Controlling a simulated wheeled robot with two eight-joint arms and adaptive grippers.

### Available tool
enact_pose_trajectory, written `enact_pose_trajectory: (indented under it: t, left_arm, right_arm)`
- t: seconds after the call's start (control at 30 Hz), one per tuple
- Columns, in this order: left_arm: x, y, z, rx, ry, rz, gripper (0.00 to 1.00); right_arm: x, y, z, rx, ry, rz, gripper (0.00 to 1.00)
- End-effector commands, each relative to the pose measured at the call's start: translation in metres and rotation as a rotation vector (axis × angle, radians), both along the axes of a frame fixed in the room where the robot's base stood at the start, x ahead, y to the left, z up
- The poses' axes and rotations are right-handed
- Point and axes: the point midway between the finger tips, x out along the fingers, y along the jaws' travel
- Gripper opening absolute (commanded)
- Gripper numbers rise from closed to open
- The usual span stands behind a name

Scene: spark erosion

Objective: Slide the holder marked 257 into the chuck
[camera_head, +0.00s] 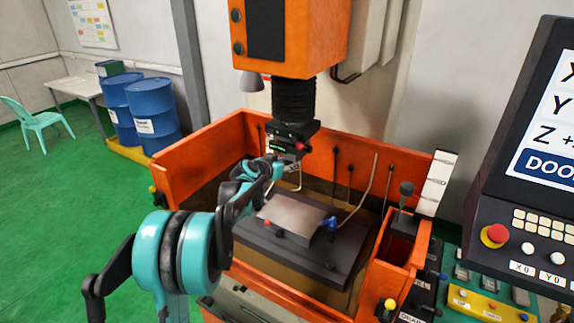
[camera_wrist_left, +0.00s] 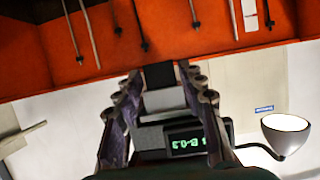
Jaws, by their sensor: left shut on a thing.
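The chuck (camera_head: 299,136) is a dark block with small red parts, under the black bellows of the orange machine head. My left gripper (camera_head: 278,162) is right below and in front of it. In the left wrist view my left gripper (camera_wrist_left: 161,86) is shut on a grey block with a dark end, which I take as the holder (camera_wrist_left: 164,101). A black box with green digits (camera_wrist_left: 187,143) lies close behind it, apparently on the chuck. The marking 257 cannot be read, and I cannot tell whether the holder is seated. The right gripper is not in view.
The orange tank (camera_head: 212,138) walls surround the work area. Below my gripper lies a grey plate (camera_head: 291,214) on a dark table. Hoses and rods stand along the back wall. A lamp (camera_wrist_left: 286,133) hangs beside the head. The control panel (camera_head: 525,215) is at right.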

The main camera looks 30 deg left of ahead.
Motion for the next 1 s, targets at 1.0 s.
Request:
enact_pose_trajectory:
  t: [1.0]
  left_arm:
    - [0.0029, 0.0, -0.003, 0.0, -0.001, 0.0, 0.0]
  right_arm:
    - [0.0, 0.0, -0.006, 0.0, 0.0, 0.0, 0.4]
